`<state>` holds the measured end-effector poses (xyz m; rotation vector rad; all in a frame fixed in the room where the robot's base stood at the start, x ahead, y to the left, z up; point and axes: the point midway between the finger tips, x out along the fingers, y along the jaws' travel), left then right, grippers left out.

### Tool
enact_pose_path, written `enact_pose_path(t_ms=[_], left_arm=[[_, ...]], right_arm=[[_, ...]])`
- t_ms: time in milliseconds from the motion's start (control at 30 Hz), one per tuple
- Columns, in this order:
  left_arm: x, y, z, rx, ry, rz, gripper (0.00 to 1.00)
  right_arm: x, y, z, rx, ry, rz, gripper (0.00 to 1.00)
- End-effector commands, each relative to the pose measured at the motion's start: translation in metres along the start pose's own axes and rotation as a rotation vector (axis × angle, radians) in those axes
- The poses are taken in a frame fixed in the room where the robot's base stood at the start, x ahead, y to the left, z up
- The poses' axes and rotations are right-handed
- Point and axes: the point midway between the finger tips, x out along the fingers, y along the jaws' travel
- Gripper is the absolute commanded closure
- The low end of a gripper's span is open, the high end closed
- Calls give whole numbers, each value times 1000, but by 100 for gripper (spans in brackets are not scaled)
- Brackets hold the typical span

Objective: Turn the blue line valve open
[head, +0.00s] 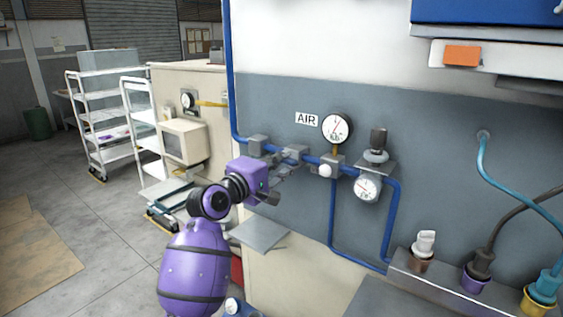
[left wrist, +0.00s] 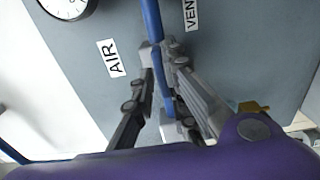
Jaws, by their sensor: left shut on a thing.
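The blue line (head: 312,158) runs down the wall and then along the grey panel, through several grey fittings. The gripper is shut on the blue line valve, whose handle is mostly hidden by the fingers. I cannot tell the handle's angle. My right gripper is in neither view.
A pressure gauge (head: 337,128) and a lower gauge (head: 367,187) sit right of my gripper. A grey regulator (head: 377,147) stands above the lower one. Hoses (head: 483,165) hang at the right over a grey ledge. Shelving carts (head: 100,115) stand at the left.

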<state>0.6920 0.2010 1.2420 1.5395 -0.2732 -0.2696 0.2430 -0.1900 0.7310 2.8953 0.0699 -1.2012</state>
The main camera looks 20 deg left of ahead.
Motion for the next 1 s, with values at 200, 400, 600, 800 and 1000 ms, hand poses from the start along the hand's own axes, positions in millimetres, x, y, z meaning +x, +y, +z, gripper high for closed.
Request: enact_pose_path(t_ms=[200,400,600,800,1000], left_arm=[[0,-14,0,-7,-2,-25,78],[0,-10,0,-4,-1,-17,73],[0,-6,0,-2,-1,-11,73],[-7,-5,0,-1,0,-9,73],[-42,-5,-1,-1,1,-10,73]], right_arm=[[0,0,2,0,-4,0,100],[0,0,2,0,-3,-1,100],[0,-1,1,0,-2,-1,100],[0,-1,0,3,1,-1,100],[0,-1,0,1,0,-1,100]])
